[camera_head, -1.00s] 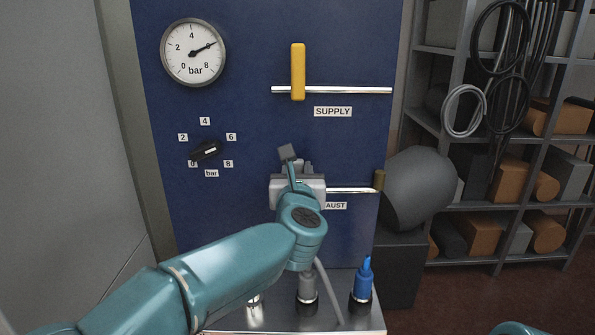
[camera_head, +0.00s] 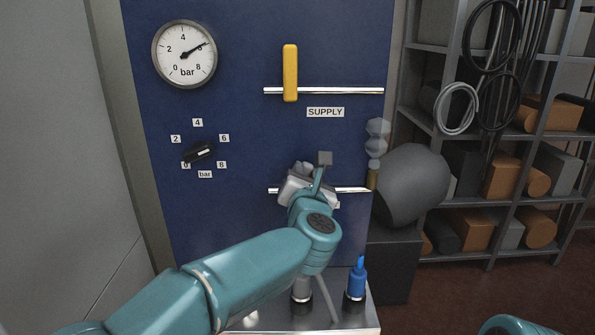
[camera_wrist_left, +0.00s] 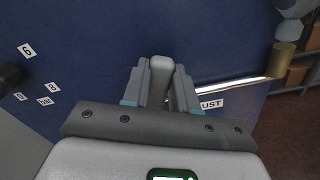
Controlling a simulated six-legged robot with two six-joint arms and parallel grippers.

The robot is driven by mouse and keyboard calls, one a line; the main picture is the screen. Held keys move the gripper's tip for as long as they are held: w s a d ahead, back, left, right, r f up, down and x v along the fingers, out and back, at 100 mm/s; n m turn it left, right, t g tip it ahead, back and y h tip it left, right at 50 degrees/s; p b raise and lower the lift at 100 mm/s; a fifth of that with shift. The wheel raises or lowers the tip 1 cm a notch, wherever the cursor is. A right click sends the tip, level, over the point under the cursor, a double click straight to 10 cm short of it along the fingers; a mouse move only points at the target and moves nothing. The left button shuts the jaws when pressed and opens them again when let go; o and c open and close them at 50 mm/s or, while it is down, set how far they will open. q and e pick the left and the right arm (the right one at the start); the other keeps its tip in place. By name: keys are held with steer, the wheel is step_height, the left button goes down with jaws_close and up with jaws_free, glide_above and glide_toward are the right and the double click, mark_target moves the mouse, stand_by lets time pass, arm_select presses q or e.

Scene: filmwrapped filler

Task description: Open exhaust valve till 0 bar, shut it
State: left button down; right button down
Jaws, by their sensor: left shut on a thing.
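My left gripper (camera_head: 318,174) is shut on the grey exhaust valve handle (camera_wrist_left: 159,78), which stands between its fingers in the left wrist view. In the head view, my gripper and wrist hide most of the handle, the valve and the exhaust label. The exhaust pipe (camera_head: 345,190) runs right to a brass outlet (camera_head: 373,180). A pale puff (camera_head: 377,138) rises above the outlet. The pressure gauge (camera_head: 184,54) has its needle pointing up and right, at about 6 bar. My right gripper is out of view.
The yellow supply handle (camera_head: 290,72) stands upright across its pipe. A black selector knob (camera_head: 200,153) is at left. A blue-topped fitting (camera_head: 356,278) stands on the metal ledge below. A grey rounded tank (camera_head: 412,186) and loaded shelves (camera_head: 480,207) are at right.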

arm_select(q)
steer(key=d+f+m, duration=0.3)
steer(key=f+m, duration=0.2)
steer(key=m, duration=0.6)
steer(key=shift+d+p, duration=0.35)
steer(key=shift+p, duration=0.1)
steer(key=shift+f+m, duration=0.1)
steer(key=shift+m, duration=0.2)
steer(key=c, duration=0.9)
jaws_free()
steer(key=shift+s, duration=0.1)
